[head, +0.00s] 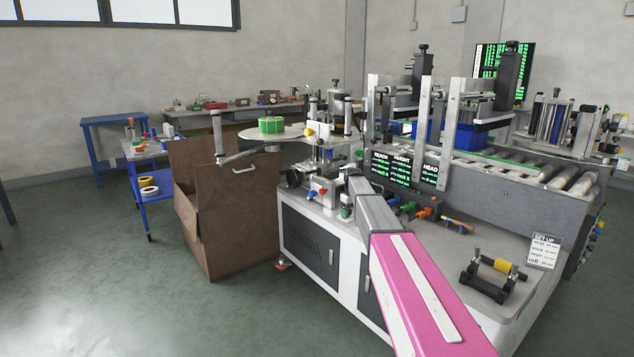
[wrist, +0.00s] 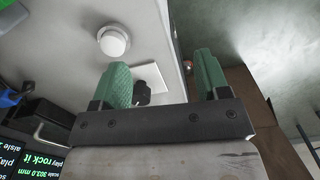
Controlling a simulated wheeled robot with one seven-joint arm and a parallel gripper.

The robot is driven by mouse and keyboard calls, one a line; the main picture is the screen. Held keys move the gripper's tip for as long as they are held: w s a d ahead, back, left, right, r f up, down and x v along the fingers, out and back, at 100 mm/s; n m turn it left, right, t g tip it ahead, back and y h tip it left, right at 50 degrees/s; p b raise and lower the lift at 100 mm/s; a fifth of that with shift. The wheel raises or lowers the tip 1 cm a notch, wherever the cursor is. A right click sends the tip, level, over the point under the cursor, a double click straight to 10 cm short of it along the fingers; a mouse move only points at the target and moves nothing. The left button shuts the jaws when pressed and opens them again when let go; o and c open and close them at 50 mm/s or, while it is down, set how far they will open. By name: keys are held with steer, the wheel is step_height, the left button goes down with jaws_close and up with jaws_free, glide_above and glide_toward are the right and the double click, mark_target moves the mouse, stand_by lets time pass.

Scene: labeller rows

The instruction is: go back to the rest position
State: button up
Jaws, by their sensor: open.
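My gripper (wrist: 161,76) shows in the wrist view with its two green fingers spread well apart. Nothing is held between them. Behind the fingers are a pale machine surface with a round white knob (wrist: 113,40) and a small black knob (wrist: 146,88). In the head view my pink and white arm reaches forward over the labelling machine (head: 312,241). The gripper itself cannot be made out there.
A brown crate (head: 238,215) stands left of the machine, near a blue cart (head: 165,197). A roller conveyor (head: 500,162) runs at the right. A black stand with a yellow roll (head: 503,266) sits on the machine's deck. Floor is clear at front left.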

steer(key=s+f+m, duration=0.2)
steer(key=s+f, duration=0.1)
steer(key=s, duration=1.2)
steer(key=s+f+m, duration=0.2)
steer(key=s+f, duration=0.2)
steer(key=s, duration=1.1)
steer(key=s+f+m, duration=0.1)
steer(key=s+f, duration=0.3)
steer(key=s, duration=1.2)
steer(key=shift+f+m, duration=0.25)
steer(key=shift+m, duration=0.15)
